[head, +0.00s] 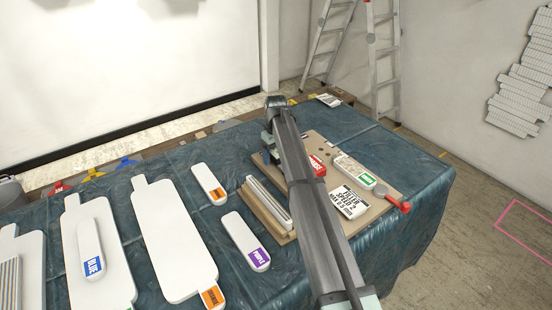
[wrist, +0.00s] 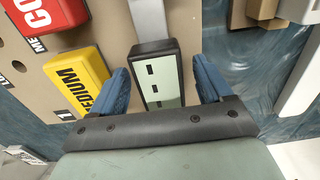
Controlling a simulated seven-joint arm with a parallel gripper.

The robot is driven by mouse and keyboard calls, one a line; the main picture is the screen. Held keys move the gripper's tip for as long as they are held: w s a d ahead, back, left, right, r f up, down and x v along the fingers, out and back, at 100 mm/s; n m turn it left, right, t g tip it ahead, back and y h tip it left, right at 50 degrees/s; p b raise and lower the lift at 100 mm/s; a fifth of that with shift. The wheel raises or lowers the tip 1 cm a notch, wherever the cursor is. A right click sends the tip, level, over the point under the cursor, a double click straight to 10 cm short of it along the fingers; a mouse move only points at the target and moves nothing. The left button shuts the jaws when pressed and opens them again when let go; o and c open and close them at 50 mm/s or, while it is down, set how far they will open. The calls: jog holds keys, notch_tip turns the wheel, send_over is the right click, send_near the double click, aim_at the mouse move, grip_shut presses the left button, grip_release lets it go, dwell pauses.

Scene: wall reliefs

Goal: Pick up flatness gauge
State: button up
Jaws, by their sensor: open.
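My gripper (wrist: 160,66) is open in the wrist view, with one blue finger on each side of a device with a black rim and pale green face (wrist: 162,82). A grey bar (wrist: 150,18) runs from the device's far end. It looks like the flatness gauge, but I see no name on it. Small gaps seem to show between it and the fingers; contact is hard to judge. In the head view my arm covers this spot, and the fingertips are hidden.
A tan board (head: 382,208) on the blue-covered table (head: 400,150) holds a red block (head: 317,165), a green-labelled block (head: 354,170), a text card (head: 348,202) and a red-handled tool (head: 397,201). A yellow MEDIUM block (wrist: 78,82) is close left of the gripper. White paddles (head: 172,240) lie left.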

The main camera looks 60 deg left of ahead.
aim_at(276, 153)
jog(key=c, duration=1.1)
jog(key=shift+c, duration=0.2)
jog(key=shift+r, duration=0.1)
jog(key=shift+r, duration=0.3)
notch_tip(276, 153, up, 8)
jog(key=shift+f, duration=0.15)
jog(key=shift+w+d+r, duration=0.25)
jog(key=shift+w+r, duration=0.4)
jog(key=w+d+r, duration=0.2)
jog(key=w+d, duration=1.6)
jog(key=d, duration=0.2)
jog(key=shift+w+d+r, duration=0.2)
jog(key=shift+d+r, duration=0.05)
jog(key=shift+d, duration=0.15)
